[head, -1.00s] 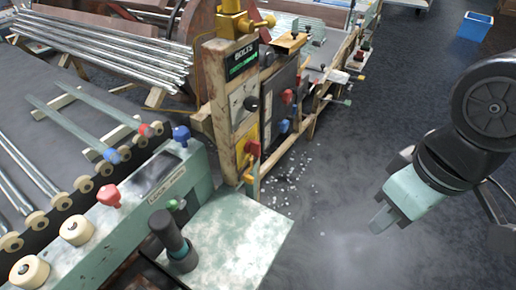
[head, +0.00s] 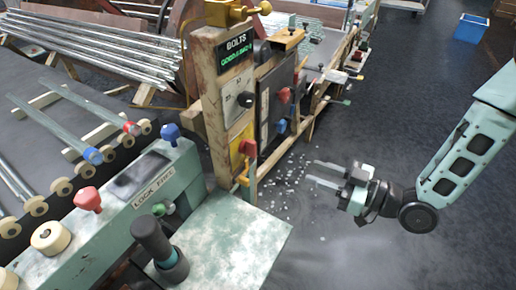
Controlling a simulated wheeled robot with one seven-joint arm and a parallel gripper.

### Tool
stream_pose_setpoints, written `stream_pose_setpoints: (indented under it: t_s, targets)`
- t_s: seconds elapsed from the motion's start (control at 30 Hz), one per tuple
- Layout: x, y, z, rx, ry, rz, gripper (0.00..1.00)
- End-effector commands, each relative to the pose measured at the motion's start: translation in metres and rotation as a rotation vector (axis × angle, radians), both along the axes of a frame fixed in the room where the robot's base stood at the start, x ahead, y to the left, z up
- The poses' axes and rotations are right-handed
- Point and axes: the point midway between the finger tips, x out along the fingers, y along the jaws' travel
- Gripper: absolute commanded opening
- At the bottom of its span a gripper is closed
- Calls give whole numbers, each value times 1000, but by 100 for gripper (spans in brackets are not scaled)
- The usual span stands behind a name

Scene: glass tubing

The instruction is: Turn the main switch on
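A wooden panel post (head: 217,112) stands in the middle of the head view, with a green-lit sign reading "BOLTS" at its top. Low on the post is a yellow plate (head: 238,158) with a red handle (head: 248,148) on its right side; this looks like the main switch, but I can read no label on it. Above it is a pale plate with a black knob (head: 245,99). My gripper (head: 311,171) is to the right of the post, its two fingers apart and pointing left. It is empty and clear of the red handle.
Beside the post, a dark panel carries a red knob (head: 284,95) and a blue knob (head: 281,126). A green bench (head: 225,245) with a dark upright cylinder (head: 158,245) stands in front. Glass tubes lie at left. White bits litter the floor (head: 290,185). A blue bin (head: 471,27) is far right.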

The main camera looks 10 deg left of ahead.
Motion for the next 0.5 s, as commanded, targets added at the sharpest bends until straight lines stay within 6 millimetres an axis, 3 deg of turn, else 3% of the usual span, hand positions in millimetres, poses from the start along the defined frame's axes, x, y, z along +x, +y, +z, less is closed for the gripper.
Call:
stream_pose_setpoints:
  t_s: [0.23,0.5]
  targets:
    - [1,8,3,60,-12,-2,35]
    - [17,56,3,59,-11,-1,35]
